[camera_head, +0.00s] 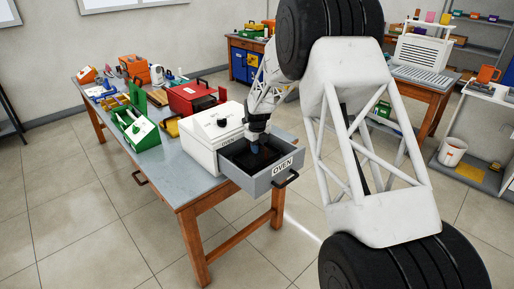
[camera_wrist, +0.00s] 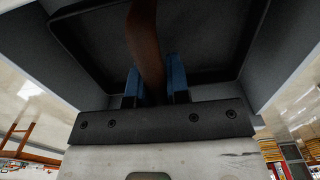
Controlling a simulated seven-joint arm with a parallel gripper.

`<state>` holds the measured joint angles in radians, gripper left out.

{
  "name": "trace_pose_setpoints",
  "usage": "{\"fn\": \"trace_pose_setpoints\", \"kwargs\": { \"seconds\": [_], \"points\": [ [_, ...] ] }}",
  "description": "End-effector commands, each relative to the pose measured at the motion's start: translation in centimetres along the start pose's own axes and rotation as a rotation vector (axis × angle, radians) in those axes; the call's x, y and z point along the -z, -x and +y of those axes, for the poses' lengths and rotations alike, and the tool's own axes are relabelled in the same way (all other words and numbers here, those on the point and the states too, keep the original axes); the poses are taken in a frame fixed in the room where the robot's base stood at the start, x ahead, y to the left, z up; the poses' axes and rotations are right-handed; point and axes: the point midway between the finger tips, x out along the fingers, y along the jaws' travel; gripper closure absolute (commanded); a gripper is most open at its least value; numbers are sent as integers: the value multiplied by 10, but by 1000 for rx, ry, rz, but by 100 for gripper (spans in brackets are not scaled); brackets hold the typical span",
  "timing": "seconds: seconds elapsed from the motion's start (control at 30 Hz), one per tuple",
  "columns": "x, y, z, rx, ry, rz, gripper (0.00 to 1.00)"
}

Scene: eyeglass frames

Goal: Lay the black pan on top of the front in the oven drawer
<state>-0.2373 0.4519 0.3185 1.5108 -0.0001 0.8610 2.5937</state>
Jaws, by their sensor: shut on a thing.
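The oven drawer (camera_head: 262,187) is pulled out from the white oven (camera_head: 207,135) at the table's right end. My gripper (camera_head: 256,147) points down into the drawer. In the wrist view, my gripper's blue fingers (camera_wrist: 155,78) are closed on a brown strip (camera_wrist: 144,40). I cannot tell whether the strip is the front or part of something else. A black rimmed pan (camera_wrist: 210,50) lies behind the strip, between the grey drawer walls. I cannot make out whether anything is under the pan. Contact between strip and pan is unclear.
The drawer's black handle (camera_head: 286,179) sticks out over the floor. A red box (camera_head: 190,97) and a green box (camera_head: 137,130) stand left of the oven. The table's front left surface (camera_head: 170,172) is clear.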

Motion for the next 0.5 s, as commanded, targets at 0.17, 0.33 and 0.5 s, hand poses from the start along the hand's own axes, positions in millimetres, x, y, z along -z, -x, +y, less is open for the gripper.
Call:
{"fn": "trace_pose_setpoints", "kwargs": {
  "seconds": [0.17,0.33,0.5],
  "points": [
    [0,2,0,1,0,-1,100],
    [0,7,0,1,0,-2,100],
    [0,16,0,1,0,-1,100]
  ]
}}
